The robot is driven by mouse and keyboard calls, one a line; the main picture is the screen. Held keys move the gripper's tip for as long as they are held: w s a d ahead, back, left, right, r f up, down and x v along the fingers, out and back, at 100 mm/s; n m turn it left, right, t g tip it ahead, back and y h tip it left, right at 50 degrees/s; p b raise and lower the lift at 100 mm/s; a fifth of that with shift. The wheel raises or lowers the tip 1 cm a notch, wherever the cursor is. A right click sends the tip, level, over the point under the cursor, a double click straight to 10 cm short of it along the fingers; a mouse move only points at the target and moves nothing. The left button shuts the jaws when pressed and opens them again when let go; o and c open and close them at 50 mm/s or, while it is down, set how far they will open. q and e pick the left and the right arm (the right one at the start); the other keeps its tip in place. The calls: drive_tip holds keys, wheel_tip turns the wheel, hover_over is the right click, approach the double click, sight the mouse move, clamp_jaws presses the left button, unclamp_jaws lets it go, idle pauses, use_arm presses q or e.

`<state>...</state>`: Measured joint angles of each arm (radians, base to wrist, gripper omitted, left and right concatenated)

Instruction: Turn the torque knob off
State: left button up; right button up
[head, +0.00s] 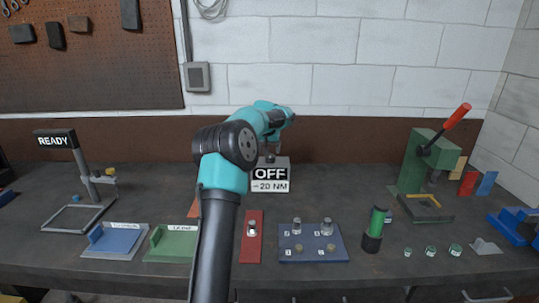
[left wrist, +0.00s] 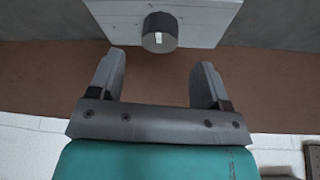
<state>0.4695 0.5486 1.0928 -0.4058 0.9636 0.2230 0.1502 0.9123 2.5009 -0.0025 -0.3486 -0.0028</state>
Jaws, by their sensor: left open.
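The torque box (head: 284,162) stands at the back middle of the bench, with a front label that reads OFF and a line with 20 NM. In the left wrist view the torque knob (left wrist: 159,33) is a dark round cylinder with a small white mark, on a pale grey face of the box (left wrist: 205,22). In the head view I cannot make out the knob clearly near my gripper. My left gripper (left wrist: 159,72) is open and empty; the knob lies ahead of the gap between its fingers, apart from both. My right gripper is in neither view.
A blue tray (head: 103,241), a green tray (head: 165,246), a red plate (head: 243,249) and a blue plate with pegs (head: 320,254) lie along the front. A green-topped cylinder (head: 374,229) and a green press (head: 415,162) stand to the right. A READY stand (head: 85,175) is at left.

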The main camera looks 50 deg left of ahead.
sight(269, 156)
use_arm(q)
drive_tip(key=v, duration=1.1)
drive_tip(key=shift+s+r, duration=0.15)
drive_tip(key=shift+r, duration=0.15)
drive_tip(key=x, duration=1.5)
drive_tip(key=shift+f, duration=0.15)
drive_tip(key=shift+x, duration=0.95)
drive_tip(key=shift+a+m+t+h, duration=0.1)
drive_tip(key=shift+m+t+h, duration=0.3)
drive_tip(key=shift+m, duration=1)
drive_tip(key=shift+a+m+t+h, duration=0.1)
drive_tip(key=shift+m+h, duration=0.5)
drive_tip(key=shift+m, duration=0.8)
drive_tip(key=shift+m+h, duration=0.3)
drive_tip(key=shift+m, duration=0.5)
